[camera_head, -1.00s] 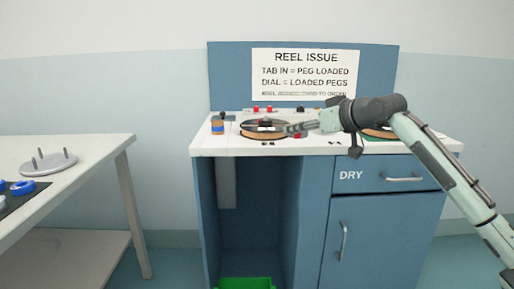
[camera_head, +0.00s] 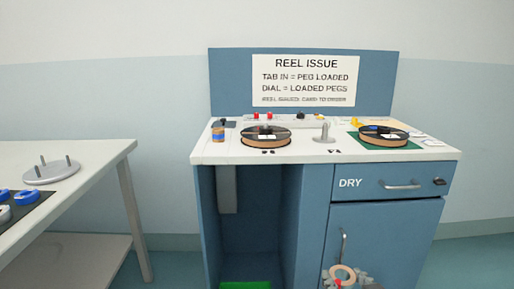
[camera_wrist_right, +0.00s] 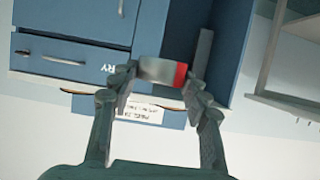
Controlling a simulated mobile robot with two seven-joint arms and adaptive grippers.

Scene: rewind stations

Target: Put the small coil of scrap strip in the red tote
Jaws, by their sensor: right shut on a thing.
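A small tan ring (camera_head: 343,268), which looks like the coil of scrap strip, is at the bottom of the head view. My right gripper (camera_head: 346,280) is around it, partly cut off by the frame edge. In the right wrist view, my right gripper (camera_wrist_right: 160,80) is shut on this coil (camera_wrist_right: 158,71), seen edge-on, pale grey with a red end, between the fingertips. It is held in front of the cabinet, off the counter. The red tote is not in view. My left gripper is not in view.
The counter (camera_head: 300,152) carries two dark reels (camera_head: 265,136) (camera_head: 384,135), a grey peg (camera_head: 323,132) and an orange-blue spool (camera_head: 218,132). A green container (camera_head: 246,285) sits low in the open bay. A side table (camera_head: 90,165) stands left. The floor at right shows clear.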

